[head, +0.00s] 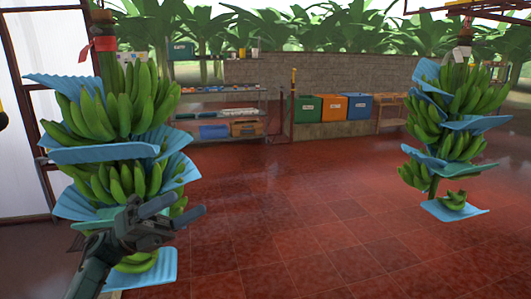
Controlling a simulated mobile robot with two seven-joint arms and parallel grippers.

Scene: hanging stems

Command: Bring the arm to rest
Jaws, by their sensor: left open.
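My left gripper (157,213) is low on the left in the head view. Its two dark fingers are spread apart and point to the right, with nothing between them. It is in front of the lower part of a hanging banana stem (110,122) and hides some of its fruit. I cannot tell whether it touches the stem. The stem carries green bunches with blue sheets between the tiers and a red tag (103,44) near the top. My right gripper is not in view.
A second banana stem (452,130) with blue sheets hangs at the right. Shelves (240,95) with trays stand at the back, beside green (307,109), orange (334,108) and blue (358,107) bins along a block wall. The red tiled floor (300,210) between the stems is clear.

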